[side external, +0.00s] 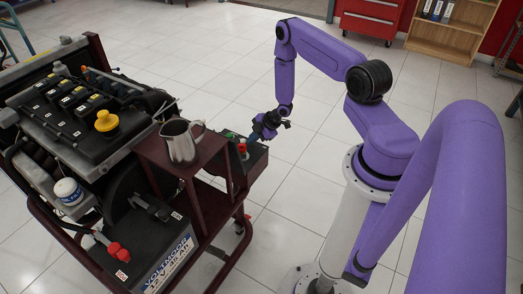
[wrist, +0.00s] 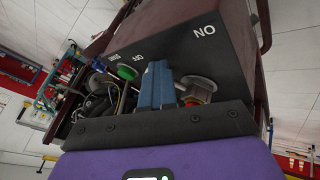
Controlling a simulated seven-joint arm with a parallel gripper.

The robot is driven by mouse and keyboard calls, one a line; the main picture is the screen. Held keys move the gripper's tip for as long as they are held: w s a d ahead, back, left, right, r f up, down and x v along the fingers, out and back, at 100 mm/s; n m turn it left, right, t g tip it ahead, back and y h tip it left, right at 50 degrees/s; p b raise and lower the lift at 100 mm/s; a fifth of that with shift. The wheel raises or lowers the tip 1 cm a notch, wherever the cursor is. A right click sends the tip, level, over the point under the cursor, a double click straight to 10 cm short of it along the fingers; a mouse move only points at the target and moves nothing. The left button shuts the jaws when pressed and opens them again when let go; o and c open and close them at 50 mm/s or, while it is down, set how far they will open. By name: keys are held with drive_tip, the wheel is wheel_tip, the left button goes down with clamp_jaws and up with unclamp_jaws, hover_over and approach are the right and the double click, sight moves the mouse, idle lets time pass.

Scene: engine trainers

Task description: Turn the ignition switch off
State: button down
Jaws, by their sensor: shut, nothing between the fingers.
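The control box (wrist: 185,40) of the engine trainer carries OFF and ON markings in the wrist view. A grey round fitting (wrist: 202,82) below these markings seems to be the ignition switch. It is partly hidden, and its handle position cannot be made out. My gripper (wrist: 157,86) has its blue fingers together and empty, just left of this fitting, between it and a green button (wrist: 126,72). Whether the fingers touch the switch cannot be told. In the side external view my gripper (side external: 257,134) is at the box's far right edge, by a red button (side external: 242,148).
A metal pitcher (side external: 181,142) stands on the dark red stand near the box. The engine (side external: 85,105) with a yellow cap is at left, and a battery (side external: 155,245) sits below.

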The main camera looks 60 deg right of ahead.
drive_tip(key=shift+w, duration=0.25)
drive_tip(key=s, duration=0.3)
drive_tip(key=s+d, duration=0.1)
drive_tip(key=shift+s+r, duration=0.25)
drive_tip(key=shift+s, duration=0.1)
drive_tip(key=s+d+r, duration=0.3)
drive_tip(key=d+r, duration=0.1)
drive_tip(key=r, duration=0.3)
drive_tip(key=shift+s+r, duration=0.35)
drive_tip(key=shift+r, duration=0.05)
drive_tip(key=shift+w, duration=0.1)
drive_tip(key=w+a+r+g+h, duration=0.1)
drive_tip(key=a+r+g+h, duration=0.15)
drive_tip(key=a+r, duration=1.7)
drive_tip(key=s+a+r+g, duration=0.1)
drive_tip(key=s+a+r, duration=0.2)
drive_tip(key=s, duration=0.4)
drive_tip(key=s+a+r+g, duration=0.1)
drive_tip(key=s+a+r, duration=0.2)
drive_tip(key=s, duration=0.5)
drive_tip(key=s+a+r+g, duration=0.2)
drive_tip(key=s+a+r, duration=0.1)
drive_tip(key=s, duration=0.5)
drive_tip(key=shift+a+r, duration=0.25)
drive_tip(key=shift+a, duration=0.25)
